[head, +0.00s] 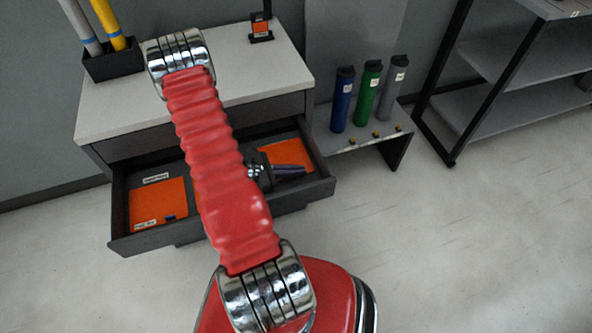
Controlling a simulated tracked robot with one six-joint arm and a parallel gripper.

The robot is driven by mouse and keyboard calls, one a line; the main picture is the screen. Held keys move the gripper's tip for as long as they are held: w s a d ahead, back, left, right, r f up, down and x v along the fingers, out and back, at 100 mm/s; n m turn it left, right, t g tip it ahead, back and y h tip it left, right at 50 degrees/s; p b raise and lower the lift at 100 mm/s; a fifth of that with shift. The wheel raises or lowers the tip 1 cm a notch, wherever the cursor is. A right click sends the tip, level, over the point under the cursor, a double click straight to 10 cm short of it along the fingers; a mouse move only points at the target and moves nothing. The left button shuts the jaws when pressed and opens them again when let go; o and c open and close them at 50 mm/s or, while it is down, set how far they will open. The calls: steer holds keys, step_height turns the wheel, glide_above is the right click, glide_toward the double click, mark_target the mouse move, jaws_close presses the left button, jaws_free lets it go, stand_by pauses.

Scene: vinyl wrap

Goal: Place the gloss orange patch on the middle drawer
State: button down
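A drawer (145,238) is pulled out of a dark cabinet with a pale top. A flat orange patch (158,201) lies in its left part, with small white labels by it and a small blue item at its lower edge. Another orange sheet (292,152) shows in the right part. Their finish, gloss or matt, I cannot tell. My red arm crosses in front and hides the drawer's middle, where a sliver of orange shows. My dark gripper (286,173) is over the drawer's right part, beside or over the right sheet; its fingers are too small to read.
The pale cabinet top (262,75) bears a black holder (112,62) with yellow and grey rolls, and a small stand with an orange sample (260,28). Blue, green and grey rolls (368,92) stand on a low shelf at right. A black-framed rack stands far right. The floor at right is clear.

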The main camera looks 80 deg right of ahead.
steer(key=c, duration=2)
jaws_free()
steer(key=v, duration=1.2)
steer(key=shift+r, duration=0.1)
